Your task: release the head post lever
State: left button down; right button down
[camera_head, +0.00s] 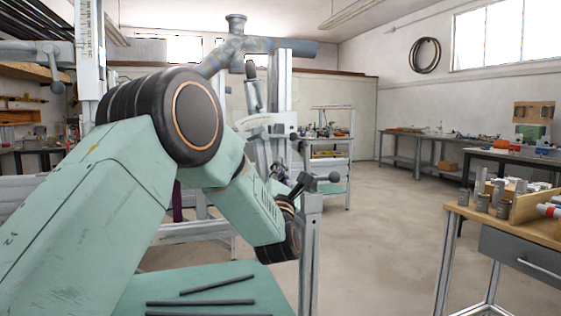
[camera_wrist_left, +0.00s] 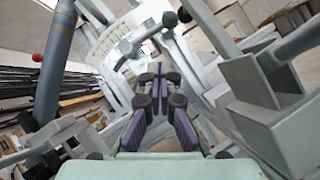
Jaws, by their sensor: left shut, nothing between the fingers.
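My left arm's wrist reaches to the grey frame jig (camera_head: 310,240) in the head view, and the arm hides much of it. My left gripper (camera_wrist_left: 158,75) shows in the wrist view with its purple-sided fingers together and nothing between them. A grey lever with a dark ball end (camera_wrist_left: 170,19) stands just beyond the fingertips, and I see a gap I cannot measure. I cannot tell which lever is the head post one. My right gripper is out of view.
A blue-grey tube (camera_wrist_left: 55,75) rises at the left of the wrist view, near a red ball (camera_wrist_left: 37,57). A thick grey clamp block (camera_wrist_left: 290,130) stands close at the right. A wooden workbench (camera_head: 500,222) stands at right in the head view, with open floor between.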

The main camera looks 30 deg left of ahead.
pick_arm(q)
jog(key=v, duration=0.6)
jog(key=shift+s+d+f+p, duration=0.15)
jog(key=shift+d+f+p, duration=0.1)
jog(key=shift+f+p, duration=0.2)
jog(key=shift+s, duration=0.1)
